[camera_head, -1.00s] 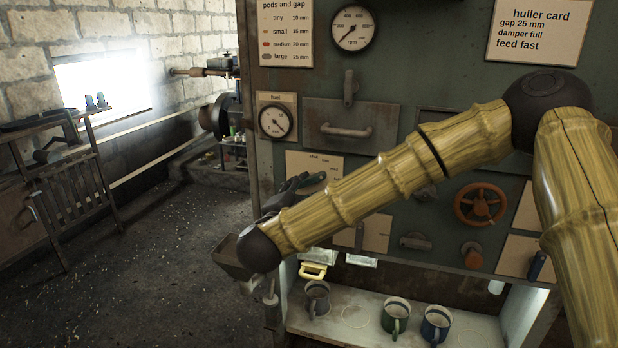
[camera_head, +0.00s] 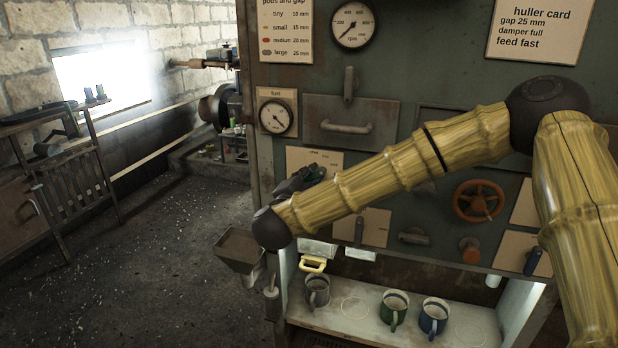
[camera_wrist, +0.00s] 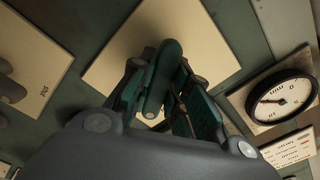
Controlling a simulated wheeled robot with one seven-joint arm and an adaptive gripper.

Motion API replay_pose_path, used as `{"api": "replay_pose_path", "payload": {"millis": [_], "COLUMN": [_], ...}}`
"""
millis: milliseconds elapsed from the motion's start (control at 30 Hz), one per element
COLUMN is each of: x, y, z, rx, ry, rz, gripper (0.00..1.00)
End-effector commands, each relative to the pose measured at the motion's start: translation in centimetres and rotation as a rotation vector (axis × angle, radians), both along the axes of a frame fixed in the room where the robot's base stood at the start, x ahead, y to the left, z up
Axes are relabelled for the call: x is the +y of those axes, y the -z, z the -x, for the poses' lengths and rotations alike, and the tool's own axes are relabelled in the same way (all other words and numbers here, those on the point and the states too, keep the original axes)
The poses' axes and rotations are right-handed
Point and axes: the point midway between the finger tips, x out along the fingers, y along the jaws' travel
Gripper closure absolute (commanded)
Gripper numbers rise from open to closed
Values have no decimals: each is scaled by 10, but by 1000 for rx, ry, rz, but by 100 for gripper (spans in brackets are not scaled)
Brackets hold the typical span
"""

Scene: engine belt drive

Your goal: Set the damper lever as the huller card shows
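The huller card (camera_head: 537,30) at the upper right reads gap 25 mm, damper full, feed fast. My gripper (camera_head: 312,173) is at a pale plate (camera_head: 318,157) on the green panel, left of centre and partly behind my arm. In the wrist view, a dark lever (camera_wrist: 163,78) stands over the pale plate (camera_wrist: 205,38), between the two fingers of my gripper (camera_wrist: 160,92). The fingers are close on both sides of the lever; whether they press on it cannot be told. The lever's pivot and the plate's marks are mostly hidden.
A fuel gauge (camera_head: 276,117) is just left of the plate, and a drawer (camera_head: 350,122) is above. An orange handwheel (camera_head: 479,201) and other levers (camera_head: 414,237) are to the right. Mugs (camera_head: 394,310) stand on a shelf below. A hopper (camera_head: 240,248) juts out at the left.

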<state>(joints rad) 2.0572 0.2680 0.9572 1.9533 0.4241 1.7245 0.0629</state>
Motion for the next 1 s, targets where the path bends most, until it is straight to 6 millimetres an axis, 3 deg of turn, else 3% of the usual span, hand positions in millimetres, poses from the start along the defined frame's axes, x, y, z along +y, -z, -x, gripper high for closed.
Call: {"api": "replay_pose_path", "payload": {"millis": [367, 1000], "x": [0, 0], "y": [3, 3], "z": [0, 0], "rx": [-12, -135], "ry": [0, 0], "rz": [-38, -417], "gripper": [100, 100]}}
